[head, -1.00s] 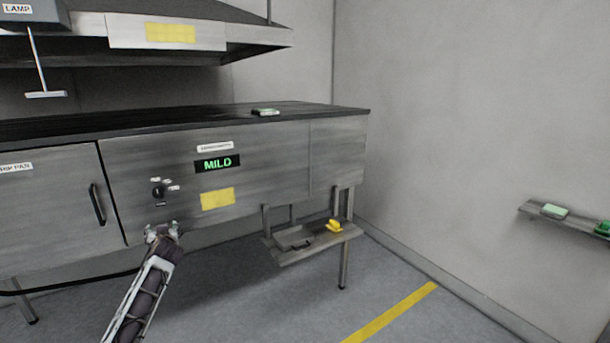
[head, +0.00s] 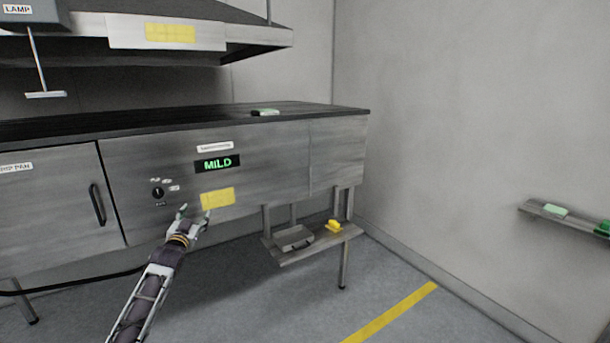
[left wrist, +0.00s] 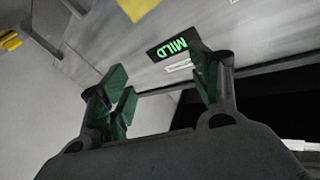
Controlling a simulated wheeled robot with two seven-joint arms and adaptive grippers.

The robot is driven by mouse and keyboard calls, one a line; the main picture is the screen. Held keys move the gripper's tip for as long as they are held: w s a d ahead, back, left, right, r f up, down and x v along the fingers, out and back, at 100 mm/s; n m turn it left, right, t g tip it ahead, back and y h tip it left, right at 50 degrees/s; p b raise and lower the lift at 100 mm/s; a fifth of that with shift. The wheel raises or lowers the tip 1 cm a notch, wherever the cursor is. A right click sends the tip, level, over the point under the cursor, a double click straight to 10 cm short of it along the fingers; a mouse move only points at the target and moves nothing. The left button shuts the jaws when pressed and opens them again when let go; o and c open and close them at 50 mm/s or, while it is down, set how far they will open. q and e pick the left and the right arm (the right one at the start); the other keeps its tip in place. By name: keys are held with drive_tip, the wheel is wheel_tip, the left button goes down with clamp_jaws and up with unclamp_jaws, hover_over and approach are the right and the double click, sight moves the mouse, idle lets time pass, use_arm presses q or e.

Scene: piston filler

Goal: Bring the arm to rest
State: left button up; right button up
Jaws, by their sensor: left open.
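My left gripper (head: 194,212) is open and empty in the head view. It is in front of the grey metal cabinet (head: 270,165), just below and left of a yellow label (head: 218,198). Its arm comes in from the bottom left. In the left wrist view, the green-padded fingers of the left gripper (left wrist: 160,85) stand apart with nothing between them. The lit green MILD display (left wrist: 170,48) shows behind them, and it also shows in the head view (head: 217,163). My right gripper is not in view.
A black knob (head: 158,192) is on the panel left of the gripper. A low shelf (head: 318,248) holds a grey box (head: 294,238) and a yellow item (head: 334,225). A wall shelf (head: 575,220) is at right. A hood (head: 235,35) hangs above the counter. The floor at right is clear.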

use_arm(q)
drive_tip(key=s+d+f+g, duration=0.1)
drive_tip(key=s+f+g, duration=0.15)
drive_tip(key=f, duration=1.15)
drive_tip(key=s+d+f+g, duration=0.15)
drive_tip(key=s+f, duration=0.25)
drive_tip(key=f, duration=1)
drive_tip(key=s+d+f+g, duration=0.1)
drive_tip(key=s+f+g, duration=0.2)
drive_tip(key=s+f, duration=0.8)
drive_tip(key=s+d+f+g, duration=0.2)
drive_tip(key=s+f, duration=0.5)
drive_tip(key=f, duration=0.7)
drive_tip(key=s+d+f+g+h, duration=0.1)
drive_tip(key=s+d+f+g, duration=0.1)
drive_tip(key=s+f, duration=0.9)
drive_tip(key=s+d+f+g, duration=0.1)
drive_tip(key=s+f+g, duration=0.35)
drive_tip(key=s, duration=1.05)
drive_tip(key=s+d+f+g, duration=0.1)
drive_tip(key=s+f, duration=0.3)
drive_tip(key=s, duration=0.9)
drive_tip(key=s+d+f+g, duration=0.1)
drive_tip(key=s+d+f, duration=0.2)
drive_tip(key=s, duration=1)
drive_tip(key=shift+s+f+n, duration=0.3)
drive_tip(key=shift+f+n, duration=0.1)
drive_tip(key=shift+f, duration=0.4)
